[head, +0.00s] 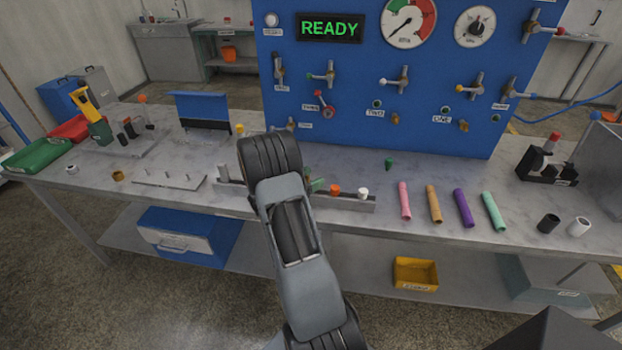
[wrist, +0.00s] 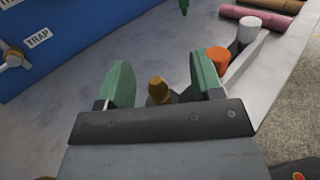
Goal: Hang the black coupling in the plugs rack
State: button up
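A short black cylinder (head: 548,223), which looks like the black coupling, stands on the bench at the right, beside a white-grey one. The low grey rack (head: 345,201) at the bench's front edge holds an orange plug (head: 335,189) and a white plug (head: 363,193); I take it for the plugs rack. My gripper (wrist: 163,85) has green fingers spread apart. In the wrist view an amber-topped plug (wrist: 157,88) shows between them; I cannot tell if they touch it. The orange plug (wrist: 217,58) is just right of the right finger. My arm hides part of the rack in the head view.
Pink, tan, purple and green hose pieces (head: 463,208) lie right of the rack. A blue panel (head: 400,90) with valves and gauges rises behind. A black holder (head: 547,165) stands at the right. Green and red trays (head: 38,155) are at the far left.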

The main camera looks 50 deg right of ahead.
jog(key=shift+f, duration=0.15)
jog(key=b+v, duration=0.1)
jog(key=v, duration=1.3)
jog(key=shift+b, duration=0.4)
jog(key=shift+s+d, duration=0.1)
jog(key=s+a+f+m+g+y, duration=0.2)
jog(key=s+f+m+y, duration=0.2)
jog(key=s+a+r+m+y, duration=0.1)
jog(key=s+a+m+y, duration=0.5)
jog(key=a+y, duration=0.15)
jog(key=s+a+r+m+t+y+p, duration=0.2)
jog(key=a+r+m+t+y, duration=0.3)
jog(key=a+r+t, duration=0.4)
jog(key=shift+s+a+r+y, duration=0.6)
jog(key=shift+a+r, duration=1.45)
jog(key=shift+r, duration=0.55)
jog(key=shift+m, duration=0.3)
